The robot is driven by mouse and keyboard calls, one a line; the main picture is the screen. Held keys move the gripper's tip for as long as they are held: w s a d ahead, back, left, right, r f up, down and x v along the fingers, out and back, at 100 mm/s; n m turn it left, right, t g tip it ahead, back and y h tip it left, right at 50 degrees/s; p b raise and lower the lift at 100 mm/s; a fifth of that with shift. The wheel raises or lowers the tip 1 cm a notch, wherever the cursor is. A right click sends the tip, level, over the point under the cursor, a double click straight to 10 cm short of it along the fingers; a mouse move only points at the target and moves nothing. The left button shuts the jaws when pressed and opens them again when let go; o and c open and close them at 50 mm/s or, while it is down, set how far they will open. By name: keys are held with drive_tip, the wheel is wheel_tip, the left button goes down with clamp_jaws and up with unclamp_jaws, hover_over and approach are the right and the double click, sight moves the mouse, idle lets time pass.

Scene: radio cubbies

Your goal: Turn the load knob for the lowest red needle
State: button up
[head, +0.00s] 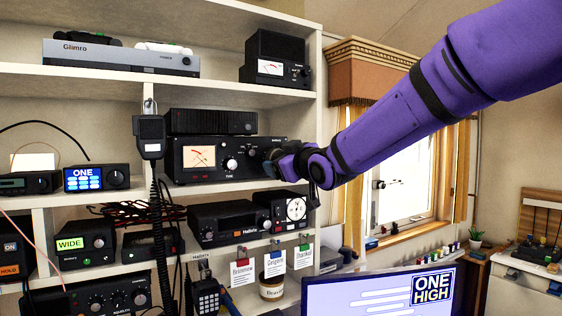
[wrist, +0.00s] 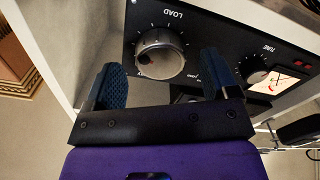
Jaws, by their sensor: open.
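The black tuner (head: 210,180) stands on the middle shelf, with a lit meter (head: 199,157) and a TUNE knob (head: 231,164). The meter shows thin red lines; its exact reading is too small to tell. In the wrist view, the silver LOAD knob (wrist: 158,66) has a scale around it, and the meter (wrist: 287,83) is at the right, seen at a slant. My gripper (wrist: 161,61) is open, its blue fingers to either side of the LOAD knob in the picture. I cannot tell whether they touch it. In the head view my gripper (head: 275,158) hides that knob.
A black box (head: 212,122) sits on top of the tuner. A corded microphone (head: 149,135) hangs left of it. Radios and a dial box (head: 290,210) stand below. A white shelf upright (head: 319,120) is close right of my gripper. A monitor (head: 380,292) is in front.

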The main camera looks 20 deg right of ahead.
drive_tip(key=s+d, duration=0.1)
drive_tip(key=s, duration=0.8)
drive_tip(key=shift+d, duration=0.4)
idle(0.6)
drive_tip(key=w+a+n+y, duration=0.2)
drive_tip(key=w+n, duration=0.3)
drive_tip(key=w, duration=0.5)
drive_tip(key=shift+w+r+n, duration=0.2)
drive_tip(key=shift+w+n, duration=0.05)
drive_tip(key=shift+n, duration=0.15)
drive_tip(key=shift+a, duration=0.1)
drive_tip(key=c, duration=0.9)
